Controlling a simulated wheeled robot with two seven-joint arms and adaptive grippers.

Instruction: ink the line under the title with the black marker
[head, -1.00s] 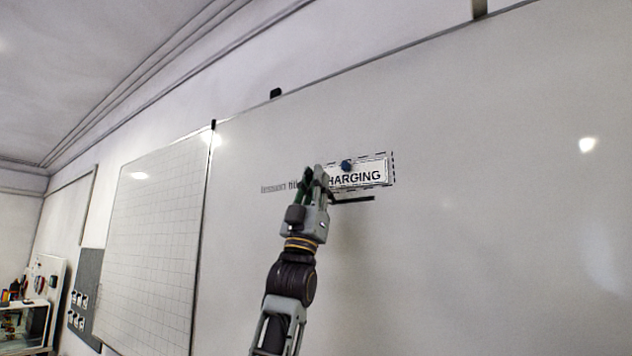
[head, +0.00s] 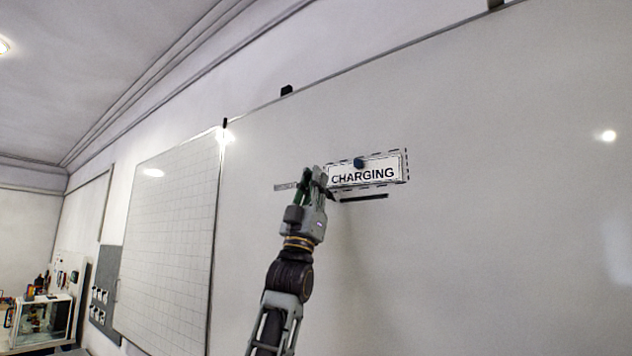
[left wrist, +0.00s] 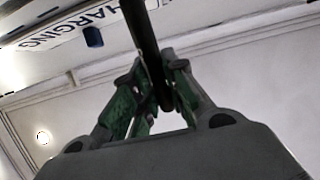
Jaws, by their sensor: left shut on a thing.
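A white title plate reading CHARGING (head: 385,174) sits on the large whiteboard (head: 480,200), with a dashed outline around it. A short, thick black line (head: 370,197) runs under the plate. My left gripper (head: 315,174) is at the board, just left of the plate and the line. It is shut on the black marker (left wrist: 142,35), which shows as a dark rod between the green-padded fingers in the left wrist view. The marker's tip is out of that view, and I cannot tell whether it touches the board. My right gripper is not in view.
A blue magnet (head: 359,163) sits on the title plate. Faint grey lettering (head: 285,187) is partly hidden behind my left gripper. A gridded board (head: 165,240) stands to the left, with a grey panel (head: 104,285) beyond it. The board right of the plate is clear.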

